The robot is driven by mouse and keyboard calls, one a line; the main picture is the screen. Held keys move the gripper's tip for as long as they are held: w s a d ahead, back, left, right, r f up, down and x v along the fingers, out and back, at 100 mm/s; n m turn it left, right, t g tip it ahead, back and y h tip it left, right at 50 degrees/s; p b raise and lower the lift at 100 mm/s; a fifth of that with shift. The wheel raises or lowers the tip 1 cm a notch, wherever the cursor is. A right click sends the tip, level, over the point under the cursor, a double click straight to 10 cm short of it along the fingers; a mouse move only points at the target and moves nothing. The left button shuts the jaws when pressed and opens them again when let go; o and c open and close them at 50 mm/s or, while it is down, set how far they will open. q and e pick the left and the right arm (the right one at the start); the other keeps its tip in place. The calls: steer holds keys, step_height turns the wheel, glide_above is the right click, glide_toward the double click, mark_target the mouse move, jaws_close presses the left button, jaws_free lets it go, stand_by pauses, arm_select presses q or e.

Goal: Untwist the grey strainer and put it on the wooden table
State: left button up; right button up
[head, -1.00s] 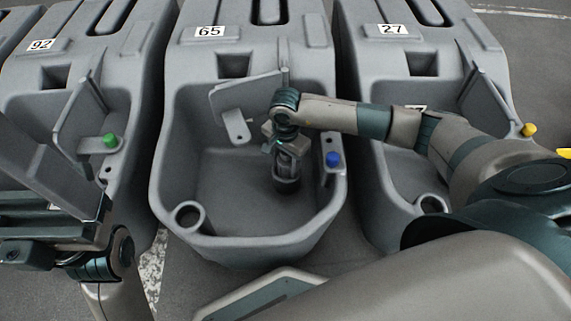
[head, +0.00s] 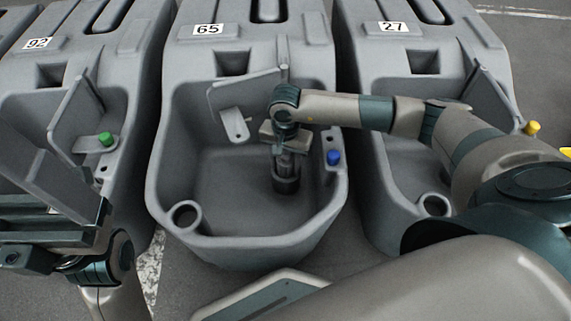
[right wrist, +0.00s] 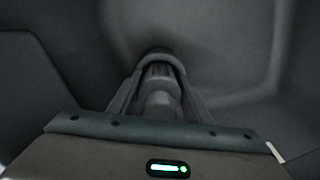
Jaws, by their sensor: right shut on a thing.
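The grey strainer (head: 286,181) is a dark upright cylinder inside the middle tank basin (head: 222,205), right of its centre. My right gripper (head: 287,163) points down from above and is shut on the strainer's upper part. In the right wrist view the strainer (right wrist: 160,70) shows between the two fingers of my right gripper (right wrist: 160,88). I cannot tell whether its lower end touches the basin floor. Parts of my left arm and gripper (head: 50,222) show at the lower left, and its fingers cannot be made out clearly. No wooden table is in view.
The middle tank is labelled 65 (head: 208,29). A blue knob (head: 333,157) sits on its right rim, and a hinged flap (head: 236,124) stands behind my gripper. Tanks 92 (head: 37,43) and 27 (head: 393,27) stand close on either side.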

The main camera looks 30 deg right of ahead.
steer(key=shift+f+n+b, duration=0.1)
steer(key=shift+n+b, duration=0.2)
steer(key=shift+n, duration=0.3)
